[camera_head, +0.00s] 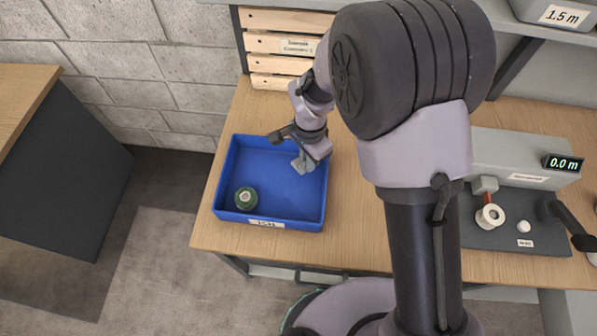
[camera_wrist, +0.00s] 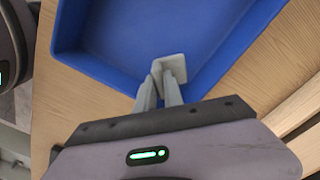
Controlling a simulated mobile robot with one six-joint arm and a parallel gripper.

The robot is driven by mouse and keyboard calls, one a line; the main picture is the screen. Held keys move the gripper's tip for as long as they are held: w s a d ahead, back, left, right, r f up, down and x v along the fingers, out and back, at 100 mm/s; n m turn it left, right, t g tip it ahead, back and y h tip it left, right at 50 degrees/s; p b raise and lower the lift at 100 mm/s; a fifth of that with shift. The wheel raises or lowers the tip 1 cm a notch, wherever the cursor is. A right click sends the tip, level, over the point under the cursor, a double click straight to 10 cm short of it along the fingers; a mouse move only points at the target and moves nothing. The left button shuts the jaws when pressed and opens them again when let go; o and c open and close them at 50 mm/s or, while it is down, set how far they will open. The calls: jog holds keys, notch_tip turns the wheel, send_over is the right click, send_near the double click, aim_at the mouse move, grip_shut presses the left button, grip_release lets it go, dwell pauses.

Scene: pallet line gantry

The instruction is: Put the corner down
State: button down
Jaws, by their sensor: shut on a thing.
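A grey corner piece (camera_wrist: 174,67) is held between the fingertips of my gripper (camera_wrist: 160,88) in the wrist view. In the head view my gripper (camera_head: 303,160) is over the right part of a blue tray (camera_head: 222,180), inside its outline. The corner is small there, and I cannot tell whether it touches the tray floor. The fingers are close together on it.
A green round object with a pale top (camera_head: 246,198) lies in the tray's front left. The tray stands on a wooden bench (camera_head: 345,215). A grey device with a 0.0 display (camera_head: 563,162) stands at the right. Wooden slats (camera_head: 285,43) rise behind.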

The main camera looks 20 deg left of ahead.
notch_tip(320, 180, down, 4)
jog(key=shift+f+b, duration=0.1)
jog(key=shift+b, duration=0.5)
jog(key=c, duration=1.9)
grip_release()
jog(key=o, duration=0.4)
jog(key=shift+o, duration=0.2)
